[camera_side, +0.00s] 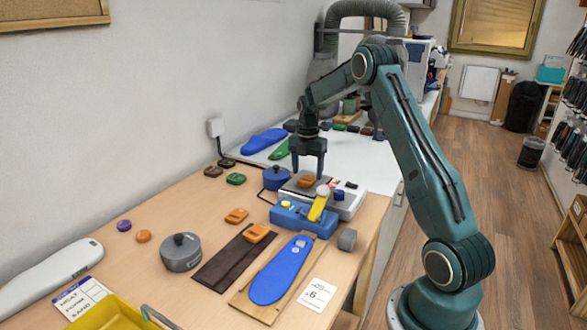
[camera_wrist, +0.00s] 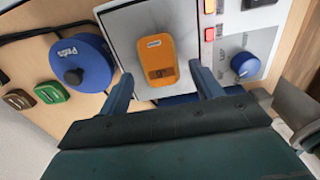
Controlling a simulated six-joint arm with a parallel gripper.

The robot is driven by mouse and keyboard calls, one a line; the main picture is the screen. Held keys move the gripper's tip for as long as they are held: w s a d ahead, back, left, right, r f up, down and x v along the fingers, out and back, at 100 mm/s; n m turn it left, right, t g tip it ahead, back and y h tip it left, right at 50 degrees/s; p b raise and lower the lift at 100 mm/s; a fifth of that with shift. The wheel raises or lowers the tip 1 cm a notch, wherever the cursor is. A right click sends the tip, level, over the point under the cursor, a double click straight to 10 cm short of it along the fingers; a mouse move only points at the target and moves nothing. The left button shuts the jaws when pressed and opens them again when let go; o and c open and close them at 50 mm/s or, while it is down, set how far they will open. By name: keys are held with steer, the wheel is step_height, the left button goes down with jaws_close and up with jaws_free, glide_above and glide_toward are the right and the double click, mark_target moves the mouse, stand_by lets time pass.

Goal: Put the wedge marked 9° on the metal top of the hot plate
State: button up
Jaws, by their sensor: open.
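The orange wedge marked 9° (camera_wrist: 157,62) lies on the metal top (camera_wrist: 122,28) of the hot plate, near its front edge in the wrist view. In the side view the wedge (camera_side: 306,182) also shows on the plate (camera_side: 343,207), below my gripper. My gripper (camera_side: 308,170) is open and points down. In the wrist view its two fingers (camera_wrist: 160,74) stand apart on either side of the wedge, with gaps on both sides. The wedge appears to lie flat, and the fingers do not appear to touch it.
A blue round pot (camera_wrist: 82,63) stands left of the plate. Other orange pieces (camera_side: 236,216) are on the table. A blue device with a yellow lever (camera_side: 318,204) stands in front. A grey pot (camera_side: 181,252) stands further left.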

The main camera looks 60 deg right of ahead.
mark_target(306, 179)
step_height(306, 179, up, 10)
steer(key=shift+r, duration=0.2)
stand_by(0.8)
steer(key=s+a+r+m+t, duration=0.1)
steer(key=s+a+r+m, duration=0.25)
steer(key=a, duration=0.35)
steer(key=s+a+r+m+t, duration=0.1)
steer(key=s+a+r+m, duration=0.1)
steer(key=a+r, duration=0.3)
steer(key=s+a+r+m, duration=0.2)
steer(key=a+r+m, duration=0.1)
steer(key=a, duration=0.5)
steer(key=s+a+f+m+t, duration=0.1)
steer(key=s+a+m, duration=0.3)
steer(key=s, duration=0.5)
steer(key=s+a+f+m+t, duration=0.2)
steer(key=s+a+m, duration=0.3)
steer(key=s+a, duration=0.3)
steer(key=shift+s+a+f+t, duration=0.3)
steer(key=shift+s+a+f, duration=0.05)
steer(key=shift+a+f, duration=0.15)
